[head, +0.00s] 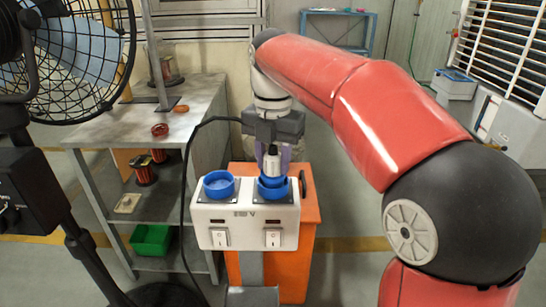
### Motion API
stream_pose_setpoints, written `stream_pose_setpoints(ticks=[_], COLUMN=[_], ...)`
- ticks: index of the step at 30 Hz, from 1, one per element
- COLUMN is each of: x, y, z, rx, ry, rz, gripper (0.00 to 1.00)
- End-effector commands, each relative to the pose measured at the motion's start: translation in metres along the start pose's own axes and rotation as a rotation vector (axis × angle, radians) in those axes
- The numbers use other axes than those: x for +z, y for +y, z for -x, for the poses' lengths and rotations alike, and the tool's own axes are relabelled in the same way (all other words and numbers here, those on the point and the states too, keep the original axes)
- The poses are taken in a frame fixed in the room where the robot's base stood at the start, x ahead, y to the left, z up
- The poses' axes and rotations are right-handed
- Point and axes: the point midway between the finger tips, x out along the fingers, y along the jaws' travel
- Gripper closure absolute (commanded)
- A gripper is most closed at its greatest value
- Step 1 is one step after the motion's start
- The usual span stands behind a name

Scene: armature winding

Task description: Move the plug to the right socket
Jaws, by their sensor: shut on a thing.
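A white socket box (245,214) with two blue-ringed sockets and two switches stands in front of an orange cabinet. The left socket (219,185) is empty. The right socket (272,189) has the plug (271,165) standing upright at it, its lower end within or just over the blue ring; I cannot tell how deep it sits. My gripper (271,148) points down from above and is shut on the plug. A black cable (190,165) runs from the plug area to the left and down to the floor. The gripper hides part of the plug's top.
A black fan (75,50) stands at the left. A grey metal workbench (185,105) with copper coils and a green bin (151,239) is behind it. The orange cabinet (309,225) is behind the socket box. My red arm fills the right side.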

Motion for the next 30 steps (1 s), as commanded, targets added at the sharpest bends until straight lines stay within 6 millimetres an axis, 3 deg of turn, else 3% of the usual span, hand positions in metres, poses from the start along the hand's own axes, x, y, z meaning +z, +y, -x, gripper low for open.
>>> stream_pose_setpoints(ticks=[6, 7, 9, 17, 30], x=[0.0, 0.0, 0.0, 0.0, 0.0], y=[0.0, 0.0, 0.0, 0.0, 0.001], z=[-0.005, -0.004, -0.004, -0.003, 0.03], rx=[0.0, 0.0, 0.0, 0.0, 0.001], ry=[0.0, 0.0, 0.0, 0.0, -0.001], rz=[0.0, 0.0, 0.0, 0.0, 0.0], gripper=[0.88, 0.6, 0.54, 0.54, 0.54])
